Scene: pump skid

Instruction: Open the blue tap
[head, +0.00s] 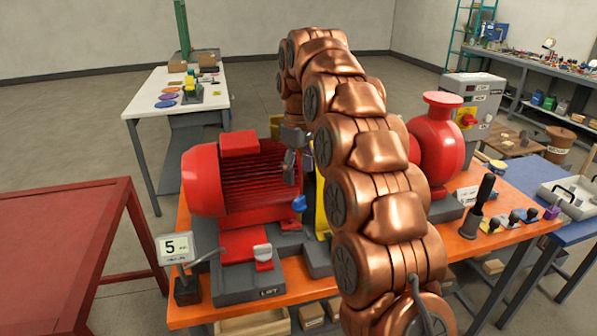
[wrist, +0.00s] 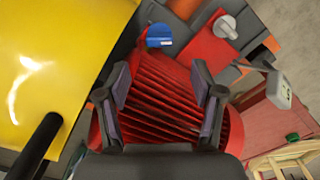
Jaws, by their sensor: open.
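The blue tap (head: 299,203) is a small blue knob low beside the red motor, near the yellow guard. It also shows at the top of the wrist view (wrist: 159,36), beyond my fingertips and a little left of the middle between them. My gripper (head: 291,160) hangs over the right end of the red motor (head: 250,180), above the tap. In the wrist view my gripper (wrist: 163,85) is open and empty, with the motor's ribbed body behind its fingers. The tap and the fingers are apart. The tap's lower mounting is hidden.
The yellow guard (wrist: 60,60) stands close on the left in the wrist view. A grey-white knob (wrist: 226,26) sits right of the tap. A "5" display (head: 174,248) stands at the orange bench's left corner. A black lever (head: 480,200) and small taps stand at the right.

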